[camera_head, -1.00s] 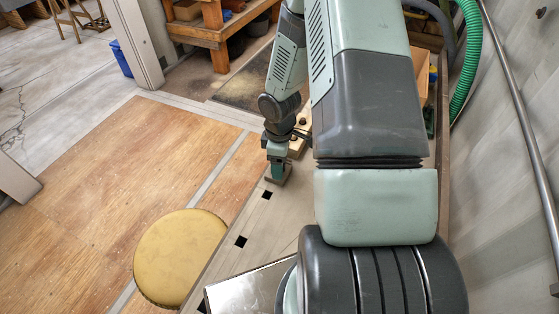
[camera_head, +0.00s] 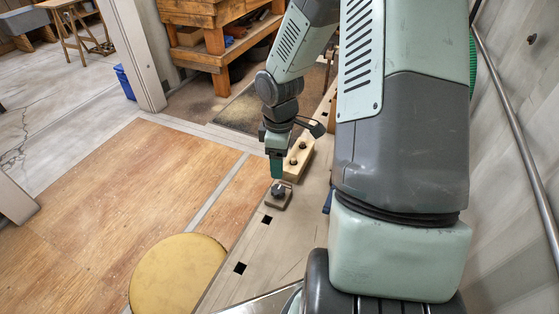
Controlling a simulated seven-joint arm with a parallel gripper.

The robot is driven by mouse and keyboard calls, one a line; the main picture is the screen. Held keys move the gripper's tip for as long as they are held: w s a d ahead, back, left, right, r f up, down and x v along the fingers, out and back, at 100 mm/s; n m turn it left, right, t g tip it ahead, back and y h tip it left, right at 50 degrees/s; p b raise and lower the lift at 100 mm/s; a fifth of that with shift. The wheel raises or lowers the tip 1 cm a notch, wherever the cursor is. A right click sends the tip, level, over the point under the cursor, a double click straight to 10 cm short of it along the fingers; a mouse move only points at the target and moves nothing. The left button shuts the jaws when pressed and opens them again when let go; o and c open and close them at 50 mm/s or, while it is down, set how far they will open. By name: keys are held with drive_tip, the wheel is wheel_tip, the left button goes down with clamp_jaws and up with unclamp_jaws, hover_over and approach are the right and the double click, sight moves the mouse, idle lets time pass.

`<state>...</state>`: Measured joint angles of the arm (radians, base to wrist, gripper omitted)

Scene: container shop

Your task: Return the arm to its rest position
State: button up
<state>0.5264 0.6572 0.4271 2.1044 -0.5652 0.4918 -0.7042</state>
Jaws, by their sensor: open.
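My gripper (camera_head: 276,176) points down above the workbench (camera_head: 250,245), near its left edge. Its jaws are open, though the fingers are small and seen side-on here. A small brown block with a dark knob (camera_head: 278,195) sits on the bench just below the fingertips, and nothing shows held between them. A pale wooden block with dark knobs (camera_head: 298,160) lies behind the gripper. My arm hides much of the right side of the bench.
A round yellow stool top (camera_head: 178,275) stands left of the bench. A wooden shelf table (camera_head: 215,50) and a blue bin (camera_head: 125,82) are farther back. A metal rail (camera_head: 515,135) runs along the right wall. The plywood floor at left is clear.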

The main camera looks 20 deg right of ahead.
drive_tip(key=s+a+r+m+h, duration=0.1)
drive_tip(key=s+r+m, duration=0.2)
drive_tip(key=r, duration=0.5)
drive_tip(key=s+r+m+h, duration=0.2)
drive_tip(key=s+r, duration=0.1)
drive_tip(key=r, duration=0.6)
drive_tip(key=s+a+r+m+t+y, duration=0.1)
drive_tip(key=s+a+r+m+t, duration=0.1)
drive_tip(key=s+r, duration=0.4)
drive_tip(key=s+a+r+m+t+y, duration=0.2)
drive_tip(key=s+a+r+m+t, duration=0.1)
drive_tip(key=s+r, duration=0.4)
drive_tip(key=shift+s+a+m+t, duration=0.3)
drive_tip(key=shift+s+a+m, duration=0.25)
drive_tip(key=shift+a+m, duration=0.25)
